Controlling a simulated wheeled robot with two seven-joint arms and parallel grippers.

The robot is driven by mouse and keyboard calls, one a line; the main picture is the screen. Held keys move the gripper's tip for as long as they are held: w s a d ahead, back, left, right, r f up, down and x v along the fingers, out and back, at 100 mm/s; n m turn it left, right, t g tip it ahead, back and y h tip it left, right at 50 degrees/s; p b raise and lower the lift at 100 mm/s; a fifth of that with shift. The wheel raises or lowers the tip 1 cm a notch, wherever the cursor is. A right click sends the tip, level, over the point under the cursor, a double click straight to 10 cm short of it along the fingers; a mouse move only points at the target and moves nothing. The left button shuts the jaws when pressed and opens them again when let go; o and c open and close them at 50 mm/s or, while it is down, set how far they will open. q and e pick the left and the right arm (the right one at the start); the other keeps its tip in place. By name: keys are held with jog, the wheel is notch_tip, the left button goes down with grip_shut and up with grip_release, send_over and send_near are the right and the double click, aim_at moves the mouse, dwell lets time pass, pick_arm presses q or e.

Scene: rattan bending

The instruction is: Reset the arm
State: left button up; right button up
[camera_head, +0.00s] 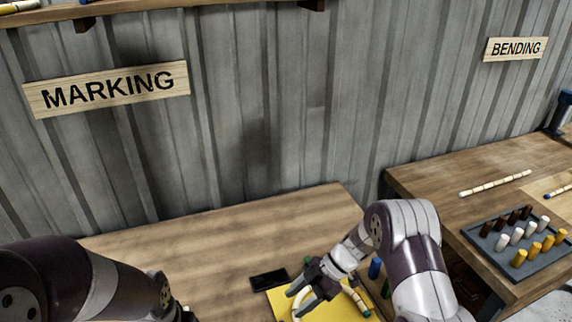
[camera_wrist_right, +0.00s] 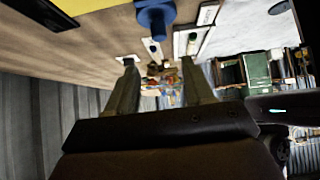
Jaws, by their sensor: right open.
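My right gripper (camera_head: 296,301) is over the yellow mat on the marking table, near its left edge. Its two fingers show apart in the right wrist view (camera_wrist_right: 158,68), with nothing held between them. My right arm (camera_head: 405,245) reaches in from the lower right of the head view. My left arm (camera_head: 75,285) shows at the lower left, and its gripper is not visible in the frame.
The yellow mat (camera_head: 337,307) bears a pale curved piece (camera_head: 357,300). A black flat object (camera_head: 268,280) lies beside it. The bending table (camera_head: 432,178) at right holds a peg tray (camera_head: 541,261) and a pale segmented stick (camera_head: 495,183). The marking table's left part (camera_head: 190,245) is clear.

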jog(key=w+d+f+m+t+h, duration=0.1)
jog(key=w+d+m+t+h, duration=0.25)
jog(key=w+m+t, duration=0.3)
jog(key=s+d+r+m+h+b, duration=0.1)
jog(key=s+d+m+h, duration=0.2)
jog(key=d+m, duration=0.15)
jog(key=s+d+r+m+h, duration=0.2)
jog(key=s+d+m, duration=0.1)
jog(key=d, duration=0.3)
jog(key=s+r+m+g, duration=0.1)
jog(key=s+r+m, duration=0.2)
jog(key=s, duration=0.5)
jog(key=s+r+m+g+b, duration=0.1)
jog(key=s+r+m, duration=0.3)
jog(key=s, duration=0.5)
jog(key=shift+s+a+r+m, duration=0.25)
jog(key=shift+s+a+m, duration=0.05)
jog(key=shift+a, duration=0.15)
